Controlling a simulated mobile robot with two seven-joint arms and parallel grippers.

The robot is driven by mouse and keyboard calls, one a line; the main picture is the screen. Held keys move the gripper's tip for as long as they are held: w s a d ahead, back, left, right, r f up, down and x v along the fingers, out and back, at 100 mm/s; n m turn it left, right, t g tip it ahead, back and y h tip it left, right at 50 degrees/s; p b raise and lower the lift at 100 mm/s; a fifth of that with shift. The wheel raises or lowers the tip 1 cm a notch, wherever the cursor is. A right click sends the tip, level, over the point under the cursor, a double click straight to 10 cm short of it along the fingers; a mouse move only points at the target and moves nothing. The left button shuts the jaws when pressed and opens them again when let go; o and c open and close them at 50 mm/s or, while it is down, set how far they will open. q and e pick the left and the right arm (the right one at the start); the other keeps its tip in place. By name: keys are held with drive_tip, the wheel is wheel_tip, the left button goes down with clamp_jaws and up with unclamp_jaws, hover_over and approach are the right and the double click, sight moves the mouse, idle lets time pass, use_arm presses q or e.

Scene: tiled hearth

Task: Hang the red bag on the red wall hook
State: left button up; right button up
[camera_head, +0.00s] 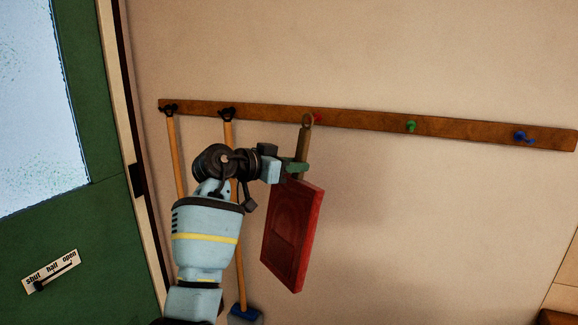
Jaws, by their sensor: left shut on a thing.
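The red bag (292,236) hangs tilted below my left gripper (297,166), in the middle of the head view. The gripper is shut on the bag's brown strap (303,143), just above the bag's body. The top of the strap overlaps the wooden rail right at the red wall hook (318,118). Only a small part of the red hook shows, beside the strap's top. I cannot tell whether the strap is over the hook or in front of it. My right gripper is out of view.
The wooden rail (365,122) also carries a green hook (411,126), a blue hook (523,137) and two dark holders with long wooden handles (174,155), partly behind my arm. A green door (100,235) with a sign (50,271) stands at left. Wall right of the bag is clear.

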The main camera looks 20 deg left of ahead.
use_arm(q)
drive_tip(key=shift+w, duration=2.25)
drive_tip(key=shift+f+p, duration=0.15)
drive_tip(key=shift+p, duration=0.15)
drive_tip(key=shift+w+f, duration=0.1)
drive_tip(key=shift+f, duration=0.1)
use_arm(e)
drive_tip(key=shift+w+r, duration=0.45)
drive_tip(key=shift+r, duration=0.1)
use_arm(q)
drive_tip(key=o, duration=1.1)
drive_tip(key=shift+c, duration=0.2)
drive_tip(key=shift+f, duration=0.15)
drive_tip(key=shift+p+v, duration=0.95)
drive_tip(key=shift+v, duration=0.2)
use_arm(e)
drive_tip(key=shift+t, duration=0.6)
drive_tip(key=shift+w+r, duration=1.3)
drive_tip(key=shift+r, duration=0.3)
